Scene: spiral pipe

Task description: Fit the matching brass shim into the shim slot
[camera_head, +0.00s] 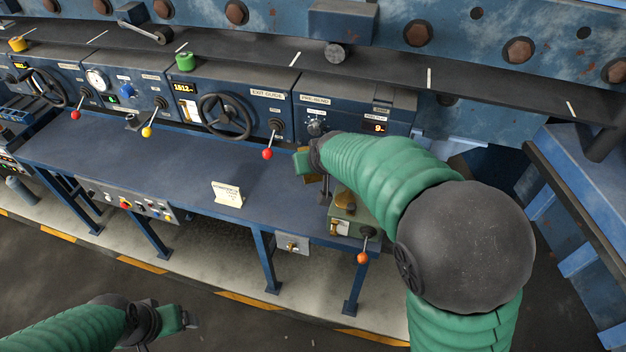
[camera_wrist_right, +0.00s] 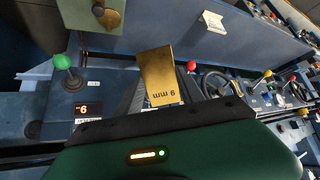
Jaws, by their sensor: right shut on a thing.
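A flat brass shim (camera_wrist_right: 157,72) stands out from my right gripper in the right wrist view. It is marked "9 mm", upside down in that view. In the head view my right gripper (camera_head: 306,168) is shut on it above the right part of the blue bench, in front of the PRE-BEND panel (camera_head: 318,105). That panel's small display (camera_head: 375,127) reads 9. The shim slot cannot be made out; my right arm covers part of that area. My left gripper (camera_head: 185,317) is low at the lower left, away from the bench; its jaw gap is unclear.
An olive box (camera_head: 346,226) with brass on top stands at the bench's right end, close to my right arm. A cream card (camera_head: 227,194) stands mid-bench. A red-knobbed lever (camera_head: 267,153) and a handwheel (camera_head: 224,116) rise along the back.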

